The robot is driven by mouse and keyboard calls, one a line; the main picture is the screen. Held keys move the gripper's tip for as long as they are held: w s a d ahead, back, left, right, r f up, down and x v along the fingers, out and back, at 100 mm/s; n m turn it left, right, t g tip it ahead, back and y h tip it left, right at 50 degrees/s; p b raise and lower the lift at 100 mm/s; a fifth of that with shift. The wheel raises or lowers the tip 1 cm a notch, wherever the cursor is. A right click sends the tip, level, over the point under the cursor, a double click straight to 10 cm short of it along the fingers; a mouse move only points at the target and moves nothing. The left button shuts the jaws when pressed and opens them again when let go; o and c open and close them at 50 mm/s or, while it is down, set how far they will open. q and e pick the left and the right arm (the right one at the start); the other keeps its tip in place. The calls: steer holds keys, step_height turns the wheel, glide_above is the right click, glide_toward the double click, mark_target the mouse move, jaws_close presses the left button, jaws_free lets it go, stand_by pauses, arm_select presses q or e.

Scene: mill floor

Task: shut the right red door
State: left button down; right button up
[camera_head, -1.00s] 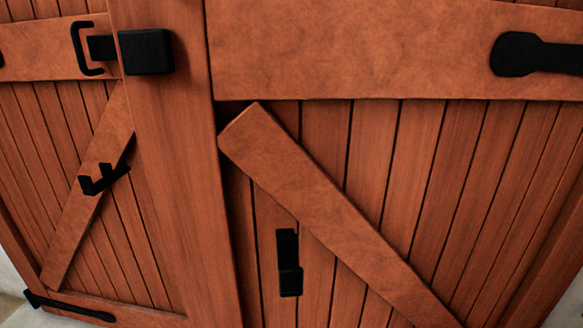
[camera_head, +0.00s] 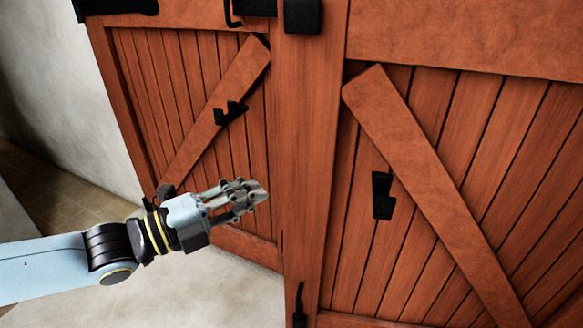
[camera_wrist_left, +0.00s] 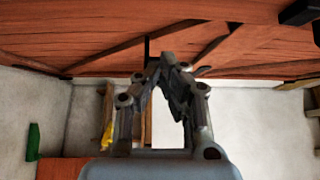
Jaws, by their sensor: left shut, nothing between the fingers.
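The right red door (camera_head: 440,165) fills the right side of the head view, with plank boards, a diagonal brace and a small black catch (camera_head: 382,195). The left red door (camera_head: 195,110) stands left of the upright post (camera_head: 312,160) and runs back at an angle to the right door. My left gripper (camera_head: 262,191) is shut and empty, in front of the lower left door and left of the post. I cannot tell if it touches the wood. In the left wrist view its fingertips (camera_wrist_left: 170,62) meet below red planks (camera_wrist_left: 150,30). My right gripper is out of view.
A black bracket (camera_head: 230,112) sits on the left door's brace, and a black block (camera_head: 302,15) on the post. A black bolt (camera_head: 299,305) is low on the post. A pale wall (camera_head: 50,80) stands at the far left. Pale floor (camera_head: 230,290) is clear below my arm.

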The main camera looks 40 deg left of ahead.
arm_select(q)
steer(key=w+b, duration=0.1)
steer(key=w, duration=0.3)
steer(key=w+b, duration=0.2)
steer(key=w, duration=0.2)
steer(key=w+d+b, duration=0.1)
steer(key=w, duration=0.3)
steer(key=shift+w+f+b, duration=0.3)
steer(key=shift+f, duration=0.1)
steer(key=shift+w, duration=0.1)
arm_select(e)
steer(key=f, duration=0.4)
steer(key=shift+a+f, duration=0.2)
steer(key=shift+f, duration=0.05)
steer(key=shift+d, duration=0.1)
